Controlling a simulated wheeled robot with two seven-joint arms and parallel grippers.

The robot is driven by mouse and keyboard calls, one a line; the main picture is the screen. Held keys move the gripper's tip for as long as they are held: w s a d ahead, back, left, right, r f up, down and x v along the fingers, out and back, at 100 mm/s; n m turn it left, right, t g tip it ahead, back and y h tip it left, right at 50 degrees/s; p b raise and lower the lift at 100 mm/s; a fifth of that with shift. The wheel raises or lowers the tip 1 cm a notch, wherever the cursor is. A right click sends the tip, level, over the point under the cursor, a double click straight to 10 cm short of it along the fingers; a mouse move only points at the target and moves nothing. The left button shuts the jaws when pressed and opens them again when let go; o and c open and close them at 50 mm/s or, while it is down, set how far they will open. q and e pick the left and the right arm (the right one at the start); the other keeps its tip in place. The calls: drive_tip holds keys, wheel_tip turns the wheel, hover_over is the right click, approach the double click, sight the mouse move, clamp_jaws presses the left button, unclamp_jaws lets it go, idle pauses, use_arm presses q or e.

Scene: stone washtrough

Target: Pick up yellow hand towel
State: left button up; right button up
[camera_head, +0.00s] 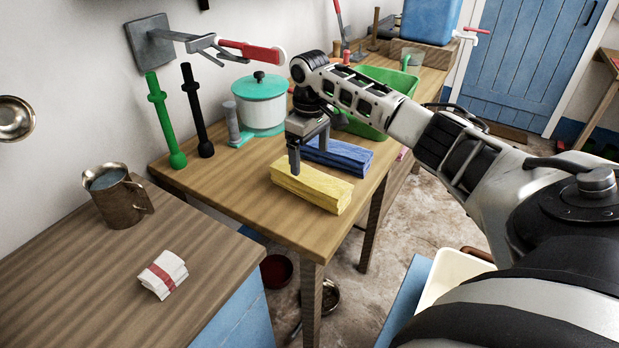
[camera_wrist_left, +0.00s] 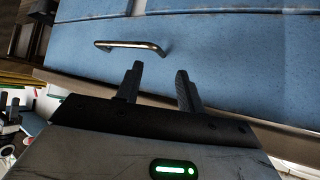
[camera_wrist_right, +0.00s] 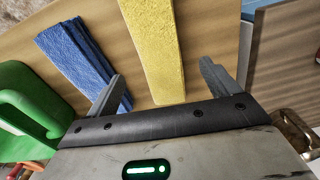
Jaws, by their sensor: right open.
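The yellow hand towel (camera_head: 318,187) lies folded on the wooden table, near its front right edge in the head view. My right gripper (camera_head: 309,152) is open and points down just above the towel's far end. In the right wrist view the yellow towel (camera_wrist_right: 158,50) passes between the spread fingers of my right gripper (camera_wrist_right: 162,90), which do not visibly grip it. My left gripper (camera_wrist_left: 158,88) is open and empty, in front of a blue cabinet front with a metal handle (camera_wrist_left: 130,46). The left gripper does not show in the head view.
A blue folded towel (camera_head: 340,156) lies just behind the yellow one. A green tub (camera_head: 385,88) and a white pot with a teal lid (camera_head: 260,104) stand farther back. A metal mug (camera_head: 118,196) and a banded white bundle (camera_head: 162,274) sit on the left counter.

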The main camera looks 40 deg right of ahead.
sight(310, 175)
drive_tip(key=shift+f, duration=3.55)
drive_tip(key=c, duration=1.2)
